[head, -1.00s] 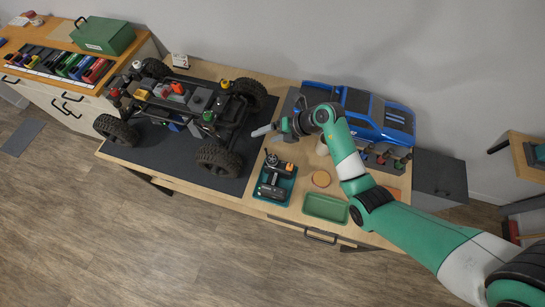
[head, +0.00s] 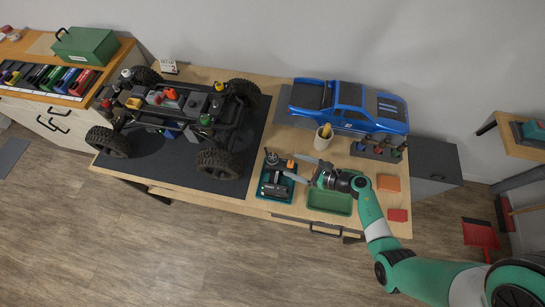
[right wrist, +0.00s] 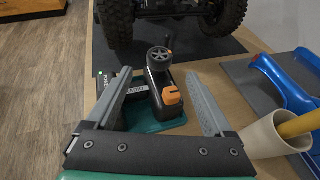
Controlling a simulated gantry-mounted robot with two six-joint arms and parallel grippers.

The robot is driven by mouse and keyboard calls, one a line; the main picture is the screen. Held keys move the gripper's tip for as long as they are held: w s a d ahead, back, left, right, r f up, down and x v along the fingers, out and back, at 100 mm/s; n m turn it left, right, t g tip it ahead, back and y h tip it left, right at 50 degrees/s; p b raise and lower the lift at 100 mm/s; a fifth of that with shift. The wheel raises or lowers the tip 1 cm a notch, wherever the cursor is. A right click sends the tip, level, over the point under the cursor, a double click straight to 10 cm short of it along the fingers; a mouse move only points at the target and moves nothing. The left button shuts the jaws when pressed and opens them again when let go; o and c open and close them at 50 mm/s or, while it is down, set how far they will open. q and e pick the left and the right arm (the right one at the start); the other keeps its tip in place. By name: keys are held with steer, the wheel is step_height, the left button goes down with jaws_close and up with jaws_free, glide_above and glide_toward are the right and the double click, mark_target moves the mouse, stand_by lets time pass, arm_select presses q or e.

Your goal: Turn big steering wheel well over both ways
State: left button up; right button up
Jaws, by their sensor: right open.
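The dark radio transmitter (head: 276,188) stands in a teal tray (head: 262,192) on the workbench, right of the crawler chassis. Its steering wheel (right wrist: 159,58) is a dark spoked disc at the top in the right wrist view, next to an orange part (right wrist: 172,98). The wheel is small in the head view (head: 271,158). My right gripper (head: 291,165) is open and empty at the transmitter's right side. In the right wrist view the fingers (right wrist: 157,75) point toward the transmitter, which shows between them. Contact cannot be told. My left gripper is not in view.
The crawler chassis (head: 172,105) stands on a dark mat to the left. A cup (head: 323,138) with yellow items is near the right finger. A green tray (head: 330,202) lies under my right arm. The blue truck body (head: 352,104) is behind.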

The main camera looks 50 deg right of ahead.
mark_target(274, 158)
steer(key=b+x, duration=0.3)
steer(key=x, duration=0.7)
steer(key=shift+w, duration=0.35)
jaws_close()
